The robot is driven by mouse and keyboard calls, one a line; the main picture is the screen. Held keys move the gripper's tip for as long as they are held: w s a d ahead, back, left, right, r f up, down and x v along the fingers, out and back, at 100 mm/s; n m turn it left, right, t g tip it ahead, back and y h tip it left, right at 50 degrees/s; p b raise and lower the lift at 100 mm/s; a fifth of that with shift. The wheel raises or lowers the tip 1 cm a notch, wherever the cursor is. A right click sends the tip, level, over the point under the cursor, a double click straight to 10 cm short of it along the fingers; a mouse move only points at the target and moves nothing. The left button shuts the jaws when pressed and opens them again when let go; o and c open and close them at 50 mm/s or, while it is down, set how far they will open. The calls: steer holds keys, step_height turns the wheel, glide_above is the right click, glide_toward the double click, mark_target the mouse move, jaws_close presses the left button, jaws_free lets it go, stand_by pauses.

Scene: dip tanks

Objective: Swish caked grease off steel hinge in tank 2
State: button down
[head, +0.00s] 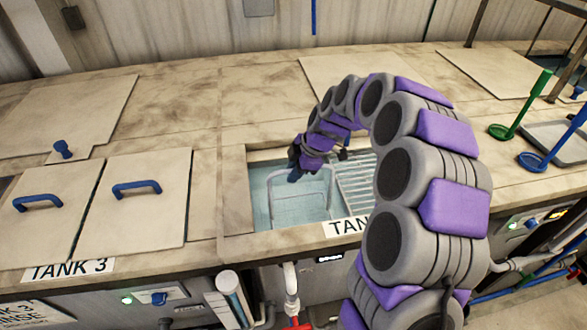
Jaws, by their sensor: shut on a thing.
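My gripper (296,160) is small in the head view, over the left part of an open tank (236,195). It is shut on a small blue handle (294,175). A pale wire frame (271,196), like a basket, shows in the light blue liquid (315,203) below; I cannot tell whether the handle joins it. I cannot make out the steel hinge or any grease. My arm hides the tank's right part and the end of its label (343,227), which reads "TAN".
A slatted rack (352,180) lies at the tank's right. Lids with blue handles (137,188) cover Tank 3 at left. Green (523,112) and blue (556,150) long-handled tools stand at right beside a grey tray (548,131).

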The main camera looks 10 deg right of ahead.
steer(key=shift+f, duration=0.4)
steer(key=shift+d, duration=0.15)
steer(key=shift+d+b, duration=0.8)
steer(key=shift+d, duration=0.3)
steer(key=shift+a+b, duration=0.3)
steer(key=shift+a, duration=2.1)
steer(key=shift+d+b, duration=0.5)
steer(key=shift+d, duration=0.6)
